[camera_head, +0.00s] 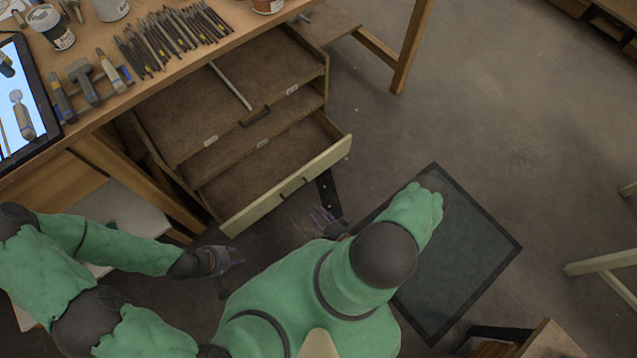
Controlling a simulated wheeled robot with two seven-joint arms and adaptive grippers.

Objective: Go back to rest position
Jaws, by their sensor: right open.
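My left gripper (229,266) is at the lower left, at the end of the green-sleeved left arm. It hangs over the floor in front of the drawers, apart from them; its fingers are small and dark, and I cannot tell whether they are open or shut. My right gripper (322,218) shows partly beside my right arm, just right of the lowest drawer's front. It is open and nothing shows in it. The rest of it is hidden by my arm.
A wooden workbench (205,55) holds several brushes (170,38), a tablet (22,100) and jars. Drawers (290,182) stand pulled out below it. A dark mat (470,250) lies on the floor at right. A pale stool (600,262) stands at the right edge.

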